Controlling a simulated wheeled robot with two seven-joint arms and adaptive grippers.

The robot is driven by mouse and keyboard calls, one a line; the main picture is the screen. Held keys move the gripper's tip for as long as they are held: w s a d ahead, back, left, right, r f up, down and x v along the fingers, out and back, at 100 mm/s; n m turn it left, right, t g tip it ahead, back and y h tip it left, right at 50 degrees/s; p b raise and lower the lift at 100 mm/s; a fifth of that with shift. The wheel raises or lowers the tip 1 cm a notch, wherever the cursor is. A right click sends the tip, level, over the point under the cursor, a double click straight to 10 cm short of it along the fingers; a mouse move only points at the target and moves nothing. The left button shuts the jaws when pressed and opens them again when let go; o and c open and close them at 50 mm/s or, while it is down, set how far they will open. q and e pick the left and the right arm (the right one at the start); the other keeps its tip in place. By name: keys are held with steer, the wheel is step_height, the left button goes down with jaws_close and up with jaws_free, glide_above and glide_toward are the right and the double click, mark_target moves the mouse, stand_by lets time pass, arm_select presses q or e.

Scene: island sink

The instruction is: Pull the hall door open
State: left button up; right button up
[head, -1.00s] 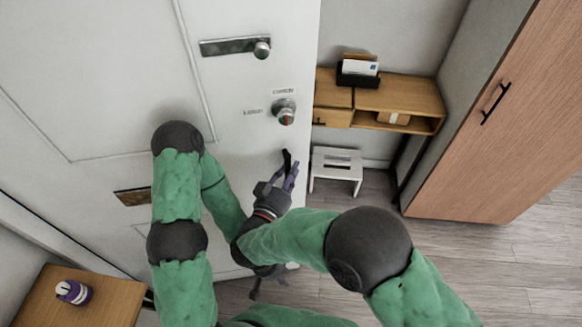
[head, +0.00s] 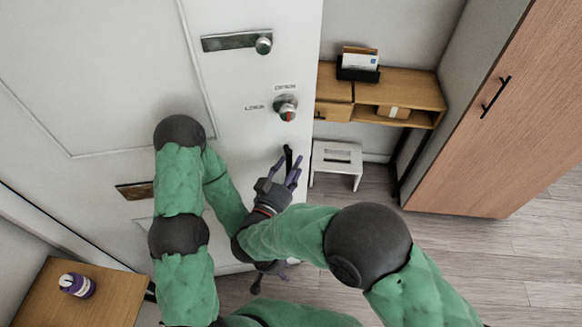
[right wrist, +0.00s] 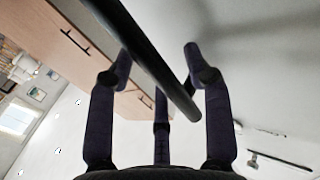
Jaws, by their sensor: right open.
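The white hall door (head: 120,90) fills the left half of the head view. My right gripper (head: 284,178) is at the pull bar, below the knob. In the right wrist view, the black bar (right wrist: 155,70) runs between the spread fingers of my right gripper (right wrist: 160,85), which is open; contact is unclear. My left gripper (head: 266,277) is low by the door's bottom edge, partly hidden by my right arm, with its jaws unclear.
A wooden shelf (head: 420,88) and a white stool (head: 336,158) stand beyond the door's right edge. A tall wooden cabinet (head: 480,130) is at the right. A small table (head: 110,298) with a purple-and-white container (head: 77,285) is at lower left. Wooden floor (head: 470,265) is clear at lower right.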

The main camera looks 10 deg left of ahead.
step_height(320, 180, up, 10)
steer(key=shift+r, duration=0.1)
stand_by(0.4)
stand_by(0.5)
